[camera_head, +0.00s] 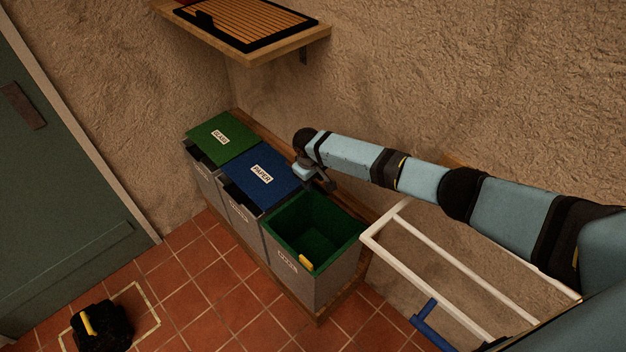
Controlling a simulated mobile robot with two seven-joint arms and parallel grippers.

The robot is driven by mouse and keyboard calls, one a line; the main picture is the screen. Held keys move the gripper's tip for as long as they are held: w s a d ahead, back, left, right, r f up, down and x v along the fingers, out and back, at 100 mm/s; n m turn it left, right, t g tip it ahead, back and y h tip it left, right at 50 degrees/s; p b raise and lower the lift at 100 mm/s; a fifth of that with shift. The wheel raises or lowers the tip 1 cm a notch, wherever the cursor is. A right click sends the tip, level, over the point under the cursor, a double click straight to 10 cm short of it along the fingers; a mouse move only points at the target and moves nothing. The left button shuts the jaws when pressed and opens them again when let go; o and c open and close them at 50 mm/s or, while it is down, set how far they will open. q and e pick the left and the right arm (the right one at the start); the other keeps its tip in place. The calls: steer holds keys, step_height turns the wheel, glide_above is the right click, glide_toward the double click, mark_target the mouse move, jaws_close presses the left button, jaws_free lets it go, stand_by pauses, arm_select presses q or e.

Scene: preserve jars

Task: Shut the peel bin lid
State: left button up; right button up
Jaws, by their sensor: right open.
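Three grey bins stand in a row. The nearest bin is open, with a green inside (308,228) and a label on its front too small to read surely. A small yellow thing (306,262) shows at its front inner edge. I cannot make out this bin's lid; the area behind it is partly hidden by my right arm. My right gripper (322,184) is open, pointing down near the back left corner of the open bin, beside the blue lid's edge. I cannot tell whether it touches anything. My left gripper is out of view.
The blue PAPER lid (260,177) and the green GLASS lid (222,137) are down. A white frame (440,262) with a blue handle (432,326) stands at right. A wooden shelf (290,42) is above. A black object (102,328) with a yellow handle sits on the tiled floor.

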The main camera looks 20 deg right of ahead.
step_height(320, 180, up, 13)
steer(key=a+b, duration=0.1)
steer(key=shift+s+a+r, duration=0.2)
steer(key=shift+s, duration=0.1)
